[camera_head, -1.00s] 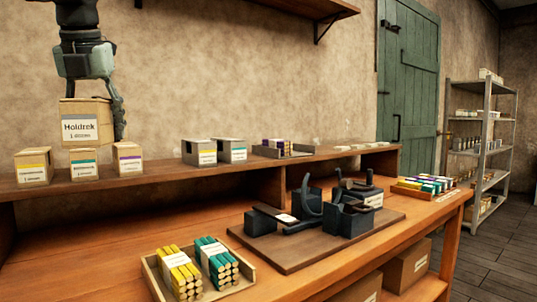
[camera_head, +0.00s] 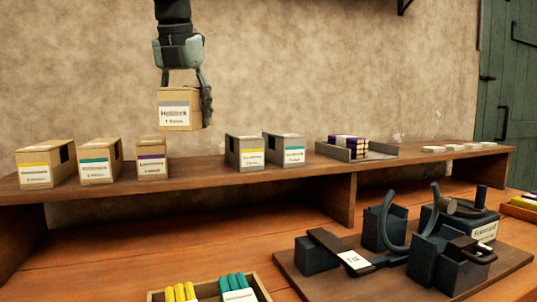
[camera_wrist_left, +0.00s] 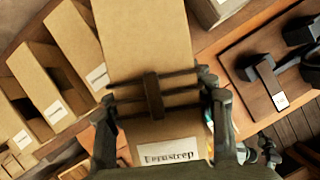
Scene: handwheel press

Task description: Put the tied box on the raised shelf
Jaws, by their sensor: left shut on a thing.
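The tied box (camera_head: 179,108) is a tan carton with a white label. My left gripper (camera_head: 183,85) is shut on it from above, with fingers on both sides. The box hangs upright above the raised shelf (camera_head: 300,180), with wall showing below it. In the picture it is over the gap between the purple-labelled box and the grey boxes. In the left wrist view the carton (camera_wrist_left: 150,50) lies between the fingers (camera_wrist_left: 165,120), with dark bands across it and a label at the lower end. My right gripper is not in view.
Yellow-, teal- and purple-labelled boxes (camera_head: 151,158) stand on the shelf's left part. Two grey boxes (camera_head: 246,151) and a tray with purple-ended bundles (camera_head: 348,147) stand further right. Below are a dark press on a board (camera_head: 310,282) and a tray of sticks (camera_head: 160,295).

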